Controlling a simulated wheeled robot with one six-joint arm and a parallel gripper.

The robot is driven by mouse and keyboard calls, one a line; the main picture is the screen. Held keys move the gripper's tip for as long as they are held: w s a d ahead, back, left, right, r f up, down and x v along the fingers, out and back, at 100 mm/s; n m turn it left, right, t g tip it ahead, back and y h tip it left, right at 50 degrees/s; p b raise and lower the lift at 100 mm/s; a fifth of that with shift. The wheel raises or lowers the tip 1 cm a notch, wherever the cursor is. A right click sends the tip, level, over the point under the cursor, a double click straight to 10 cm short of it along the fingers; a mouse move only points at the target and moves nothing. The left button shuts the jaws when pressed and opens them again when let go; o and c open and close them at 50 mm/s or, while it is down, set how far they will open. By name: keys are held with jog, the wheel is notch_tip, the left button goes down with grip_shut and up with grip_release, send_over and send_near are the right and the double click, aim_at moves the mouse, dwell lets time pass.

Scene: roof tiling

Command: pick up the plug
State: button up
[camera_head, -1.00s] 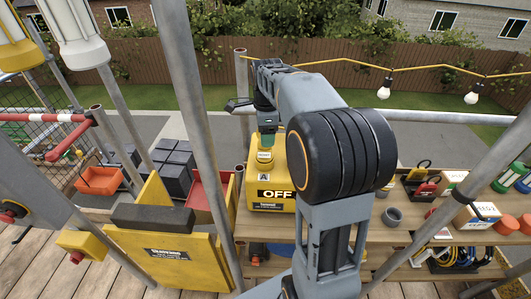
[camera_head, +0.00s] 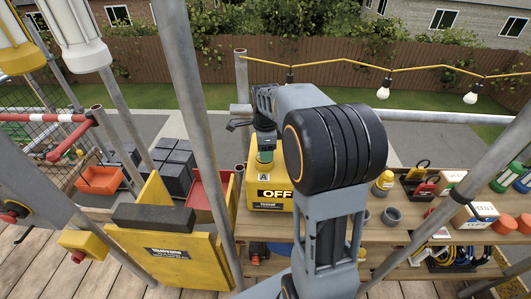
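A yellow box (camera_head: 271,200) marked OFF and A stands on the wooden shelf at the middle. A small yellow round piece (camera_head: 264,168) shows on its top; it looks like the plug, though I cannot be sure. My gripper (camera_head: 265,155) points down right over this piece, with a greenish part at its lower end. It covers most of the piece. Whether the fingers touch it or are closed around it is too small to tell.
A red bin (camera_head: 205,193) stands left of the box, behind a steel pole (camera_head: 194,110). A yellow panel (camera_head: 165,256) stands at front left.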

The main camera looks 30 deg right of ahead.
jog(key=c, duration=0.6)
jog(key=shift+r, duration=0.1)
